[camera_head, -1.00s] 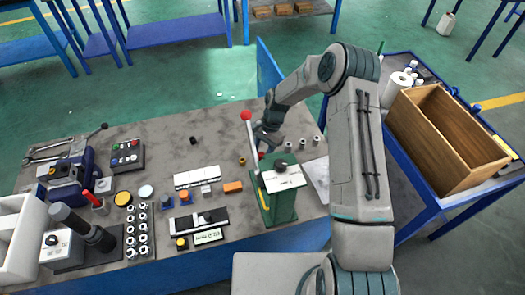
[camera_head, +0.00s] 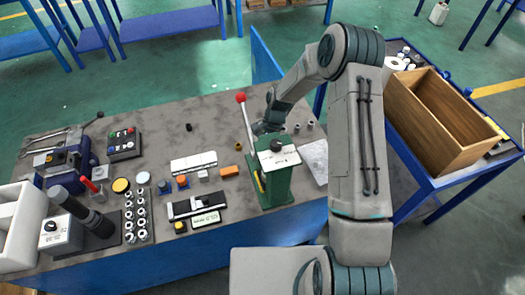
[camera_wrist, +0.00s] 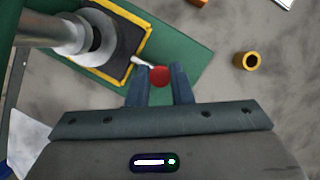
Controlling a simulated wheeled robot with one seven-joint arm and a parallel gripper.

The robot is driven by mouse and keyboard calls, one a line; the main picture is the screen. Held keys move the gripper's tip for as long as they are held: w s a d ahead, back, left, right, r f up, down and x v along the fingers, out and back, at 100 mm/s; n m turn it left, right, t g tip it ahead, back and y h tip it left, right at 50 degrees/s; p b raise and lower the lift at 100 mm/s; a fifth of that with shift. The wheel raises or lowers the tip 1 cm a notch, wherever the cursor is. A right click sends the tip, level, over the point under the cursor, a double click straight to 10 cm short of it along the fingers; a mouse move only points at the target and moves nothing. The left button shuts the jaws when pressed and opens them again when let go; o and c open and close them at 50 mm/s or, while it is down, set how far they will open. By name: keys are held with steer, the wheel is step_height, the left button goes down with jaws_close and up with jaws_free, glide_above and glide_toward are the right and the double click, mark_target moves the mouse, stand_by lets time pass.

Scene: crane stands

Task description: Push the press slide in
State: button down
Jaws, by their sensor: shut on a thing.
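The green press (camera_head: 278,188) stands near the right front of the grey-topped bench, with a white plate on top and a tall lever ending in a red ball (camera_head: 241,97). In the wrist view, a black plate with yellow edges, apparently the press slide (camera_wrist: 118,57), lies on the green base beneath a silver ram (camera_wrist: 75,35). A short pale rod runs from it to a red knob (camera_wrist: 160,76). My gripper (camera_wrist: 160,80) is shut on this knob, one finger at each side. In the head view my gripper (camera_head: 264,127) is behind the press, and the knob is hidden.
A small brass ring (camera_wrist: 246,61) stands on the bench near my gripper. Several small cylinders stand right of the press. An orange block (camera_head: 229,171) and gauges lie to its left. A blue cart with a wooden box (camera_head: 437,118) is at the right.

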steer(key=c, duration=1.3)
jaws_free()
steer(key=shift+s, duration=0.3)
steer(key=shift+d, duration=0.1)
steer(key=shift+w, duration=0.1)
steer(key=shift+w+d+r, duration=0.1)
steer(key=shift+w+r, duration=0.1)
steer(key=shift+r, duration=0.25)
steer(key=b+v, duration=0.2)
steer(key=v, duration=1)
steer(key=shift+d+r, duration=0.15)
steer(key=shift+r, duration=0.25)
